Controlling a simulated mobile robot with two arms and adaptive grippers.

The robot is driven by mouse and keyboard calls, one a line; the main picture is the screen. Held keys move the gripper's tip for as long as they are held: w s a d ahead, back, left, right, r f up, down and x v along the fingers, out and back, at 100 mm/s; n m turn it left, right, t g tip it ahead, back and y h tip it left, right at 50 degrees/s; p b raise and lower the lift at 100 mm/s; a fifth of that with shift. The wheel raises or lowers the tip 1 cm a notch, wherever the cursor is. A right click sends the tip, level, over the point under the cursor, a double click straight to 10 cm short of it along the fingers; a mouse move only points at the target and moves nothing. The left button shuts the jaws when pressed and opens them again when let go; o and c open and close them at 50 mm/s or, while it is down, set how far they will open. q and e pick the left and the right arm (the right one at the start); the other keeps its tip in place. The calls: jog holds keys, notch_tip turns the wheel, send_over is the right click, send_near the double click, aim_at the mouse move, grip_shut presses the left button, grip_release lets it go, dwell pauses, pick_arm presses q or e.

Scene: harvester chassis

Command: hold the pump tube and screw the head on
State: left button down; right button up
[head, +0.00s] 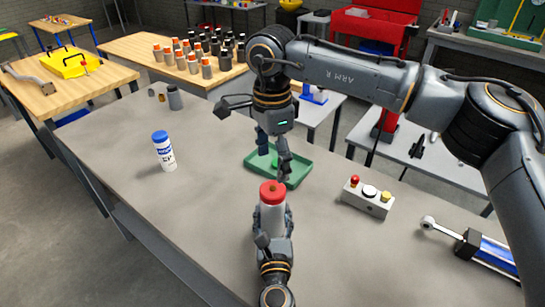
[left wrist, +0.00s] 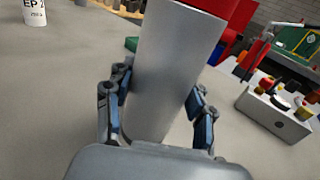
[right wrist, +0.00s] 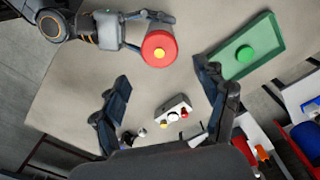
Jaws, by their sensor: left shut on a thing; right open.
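The grey pump tube (head: 272,218) stands upright near the front of the bench, and my left gripper (head: 272,230) is shut around it. It fills the middle of the left wrist view (left wrist: 172,70). A red head (head: 271,191) with a small yellow centre sits on the tube's top; whether it is screwed tight cannot be told. It also shows in the right wrist view (right wrist: 159,49). My right gripper (head: 274,165) is open and empty, above and a little behind the red head, its fingers pointing down. In the right wrist view the head lies just beyond the fingertips.
A green tray (head: 298,180) holding a round green piece (right wrist: 244,54) lies behind the tube. A button box (head: 367,197) stands to the right, and a blue cylinder (head: 490,252) lies further right. A blue-capped white bottle (head: 164,152) stands left. The bench between bottle and tube is clear.

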aim_at(273, 187)
jog(key=shift+n, duration=0.5)
jog(key=shift+f, duration=4)
jog(key=shift+c, duration=0.2)
jog(key=c, duration=1.1)
jog(key=m, duration=0.6)
jog(key=shift+c, duration=0.3)
jog(key=m, duration=0.5)
jog(key=shift+m, duration=0.3)
jog(key=o, duration=1.4)
